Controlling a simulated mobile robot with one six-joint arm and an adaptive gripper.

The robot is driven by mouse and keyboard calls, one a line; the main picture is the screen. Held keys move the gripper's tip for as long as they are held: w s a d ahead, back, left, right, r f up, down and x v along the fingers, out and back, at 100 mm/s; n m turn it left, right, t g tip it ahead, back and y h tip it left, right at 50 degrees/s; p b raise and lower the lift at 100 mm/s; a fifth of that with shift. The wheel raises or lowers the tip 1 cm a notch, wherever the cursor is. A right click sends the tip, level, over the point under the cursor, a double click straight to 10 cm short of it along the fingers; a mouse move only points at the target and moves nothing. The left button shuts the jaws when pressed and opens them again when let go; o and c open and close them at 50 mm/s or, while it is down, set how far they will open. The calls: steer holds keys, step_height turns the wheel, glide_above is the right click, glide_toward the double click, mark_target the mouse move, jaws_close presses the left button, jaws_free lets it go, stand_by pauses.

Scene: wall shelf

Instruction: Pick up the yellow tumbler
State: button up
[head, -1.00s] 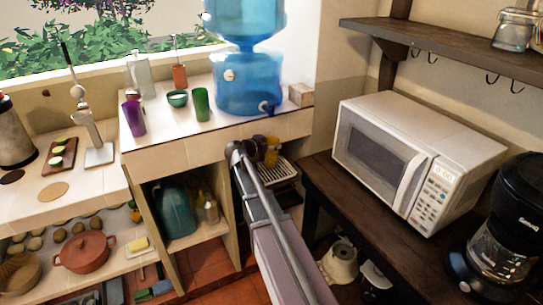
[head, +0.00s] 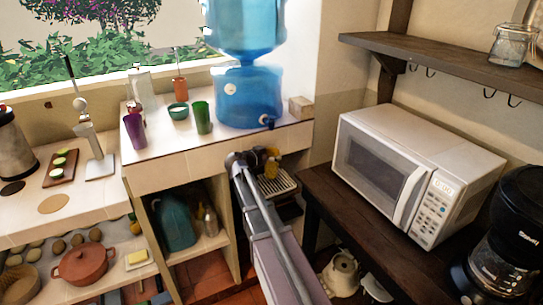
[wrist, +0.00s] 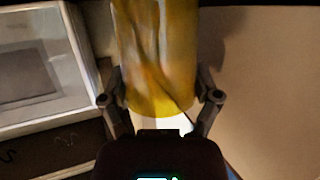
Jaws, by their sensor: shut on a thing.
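The yellow tumbler (wrist: 155,60) fills the upper middle of the wrist view, between the two fingers of my gripper (wrist: 160,88). The fingers press on its sides, and its rounded end points toward the wrist camera. In the head view, my gripper (head: 262,160) is at the end of my arm, below the counter edge. The yellow tumbler (head: 271,168) shows there as a small patch, partly hidden by the gripper.
A water dispenser (head: 248,95), a green cup (head: 202,118), a purple cup (head: 135,131) and a teal bowl (head: 178,111) stand on the counter. A slatted tray (head: 281,183) lies just below the gripper. A microwave (head: 385,165) stands to the right.

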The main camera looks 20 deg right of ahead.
steer(key=shift+r+p, duration=1.45)
steer(key=shift+r, duration=0.1)
steer(key=shift+s+a, duration=0.25)
steer(key=shift+s, duration=0.35)
steer(key=shift+s+a, duration=0.25)
steer(key=shift+s, duration=0.3)
steer(key=s+a+r+p, duration=0.1)
steer(key=s+a, duration=0.4)
steer(key=s, duration=0.7)
steer(key=shift+a, duration=0.2)
steer(key=shift+s+r, duration=0.1)
steer(key=shift+s, duration=0.05)
